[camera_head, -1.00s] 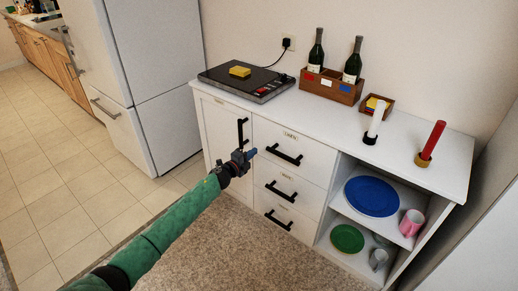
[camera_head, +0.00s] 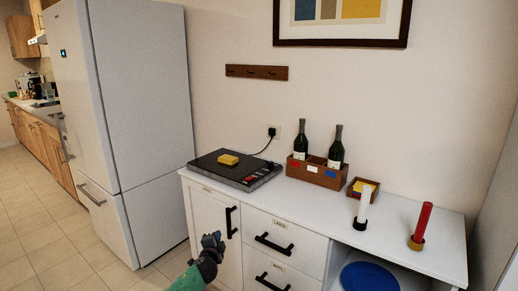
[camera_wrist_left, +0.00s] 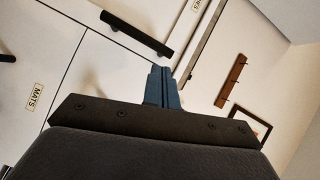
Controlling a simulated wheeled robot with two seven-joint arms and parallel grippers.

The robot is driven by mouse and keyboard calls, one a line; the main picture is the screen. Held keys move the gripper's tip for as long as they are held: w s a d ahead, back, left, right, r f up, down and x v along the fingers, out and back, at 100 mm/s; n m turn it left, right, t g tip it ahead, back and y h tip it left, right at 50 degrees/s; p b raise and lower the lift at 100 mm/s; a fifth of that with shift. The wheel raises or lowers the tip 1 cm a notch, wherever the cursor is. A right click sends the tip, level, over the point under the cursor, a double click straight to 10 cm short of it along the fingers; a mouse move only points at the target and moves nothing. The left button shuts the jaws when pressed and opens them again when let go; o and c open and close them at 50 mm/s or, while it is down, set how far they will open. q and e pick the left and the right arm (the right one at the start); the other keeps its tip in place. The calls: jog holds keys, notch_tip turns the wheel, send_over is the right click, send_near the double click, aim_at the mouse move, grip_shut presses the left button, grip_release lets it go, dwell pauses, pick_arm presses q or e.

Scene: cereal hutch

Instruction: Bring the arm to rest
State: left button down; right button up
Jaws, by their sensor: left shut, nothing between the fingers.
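My left gripper (camera_head: 212,240) is shut and empty, low in the head view, in front of the white hutch (camera_head: 330,240). Its green arm comes in from the bottom edge, and most of the arm is out of view. In the left wrist view the blue fingers (camera_wrist_left: 162,85) are together with nothing between them. They appear near the hutch's front, beside black handles (camera_wrist_left: 137,33); I cannot tell the exact gap. My right gripper is not in view.
On the hutch top are a black hotplate (camera_head: 236,172) with a yellow sponge (camera_head: 228,159), a wooden bottle crate (camera_head: 318,174), a small wooden box (camera_head: 363,188), a white candle (camera_head: 362,206) and a red candle (camera_head: 421,225). A fridge (camera_head: 130,130) stands left. Tile floor (camera_head: 50,230) is clear.

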pick_arm(q)
notch_tip(320, 180, up, 6)
jog(key=s+n+g+y, duration=0.1)
jog(key=s+n+y, duration=0.1)
jog(key=n+y, duration=0.15)
jog(key=s+d+r+n+g+p, duration=0.1)
jog(key=s+n+g, duration=0.45)
jog(key=s, duration=0.85)
jog(key=s+f+n+g+h+p, duration=0.1)
jog(key=s+f, duration=0.3)
jog(key=s, duration=1.2)
jog(key=s+d+f+n+g+h+p, duration=0.1)
jog(key=s+f+g, duration=0.3)
jog(key=s, duration=1.2)
jog(key=s+f+n+g+h+p, duration=0.2)
jog(key=s+f, duration=0.3)
jog(key=s, duration=1)
jog(key=shift+s+d+f+g+p, duration=0.15)
jog(key=shift+s+d+g+p, duration=0.3)
jog(key=shift+g, duration=0.2)
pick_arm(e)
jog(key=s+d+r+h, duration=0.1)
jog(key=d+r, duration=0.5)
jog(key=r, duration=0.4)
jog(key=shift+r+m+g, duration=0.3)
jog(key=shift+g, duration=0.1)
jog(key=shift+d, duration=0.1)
